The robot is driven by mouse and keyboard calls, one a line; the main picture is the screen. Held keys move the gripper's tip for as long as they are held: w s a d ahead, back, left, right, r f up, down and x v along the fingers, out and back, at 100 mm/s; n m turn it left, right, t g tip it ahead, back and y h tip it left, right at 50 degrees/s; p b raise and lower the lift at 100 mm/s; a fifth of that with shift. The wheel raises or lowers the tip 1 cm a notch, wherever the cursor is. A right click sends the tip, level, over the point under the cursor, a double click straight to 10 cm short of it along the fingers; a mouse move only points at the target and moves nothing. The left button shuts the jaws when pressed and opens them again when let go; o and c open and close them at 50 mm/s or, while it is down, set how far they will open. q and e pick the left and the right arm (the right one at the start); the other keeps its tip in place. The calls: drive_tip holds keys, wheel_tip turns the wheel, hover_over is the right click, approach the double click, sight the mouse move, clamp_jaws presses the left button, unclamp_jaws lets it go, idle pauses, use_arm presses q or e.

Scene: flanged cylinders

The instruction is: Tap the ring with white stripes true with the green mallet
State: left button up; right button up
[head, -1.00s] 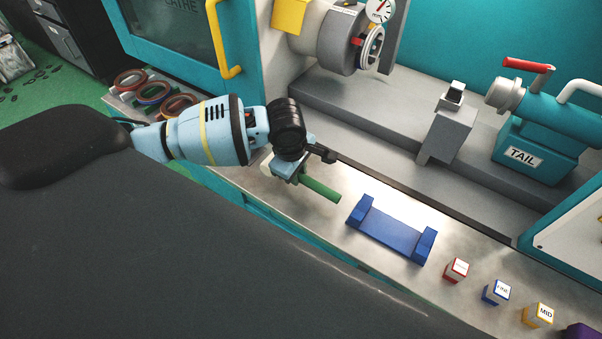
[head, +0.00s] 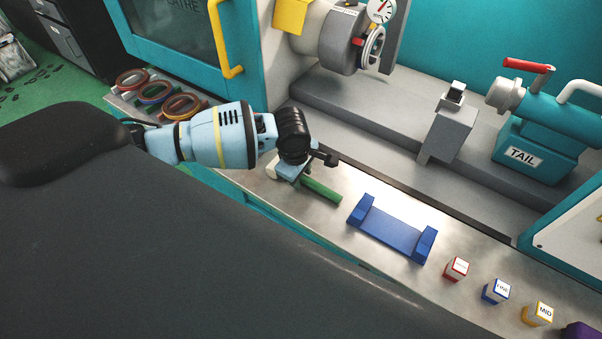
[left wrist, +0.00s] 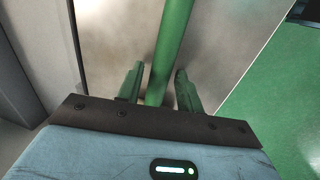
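The green mallet lies on the metal ledge; its green handle (head: 322,190) sticks out to the right from under my left gripper (head: 297,176). A pale part (head: 273,168), apparently its head, shows just left of the gripper. In the left wrist view, the handle (left wrist: 172,45) runs between the two fingers of my left gripper (left wrist: 158,85), with a gap on each side, so the gripper looks open around or just above it. A ring with whitish bands (head: 372,47) sits at the face of the lathe chuck (head: 338,40). My right gripper is not in view.
A blue cradle (head: 392,232) stands right of the mallet. Red, blue and yellow labelled blocks (head: 496,291) sit farther right. Several coloured rings (head: 156,92) lie at the left end of the ledge. The grey tool post (head: 447,130) and tailstock (head: 550,120) stand behind.

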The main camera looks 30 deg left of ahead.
use_arm(q)
drive_tip(key=shift+o, duration=0.5)
drive_tip(key=shift+f, duration=0.15)
drive_tip(key=shift+f+b, duration=0.15)
drive_tip(key=shift+b, duration=0.3)
wheel_tip(320, 180, up, 8)
drive_tip(key=s+p, duration=0.1)
drive_tip(key=shift+s, duration=0.2)
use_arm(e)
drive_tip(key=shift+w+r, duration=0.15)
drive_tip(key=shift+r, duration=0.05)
use_arm(q)
drive_tip(key=shift+d, duration=0.1)
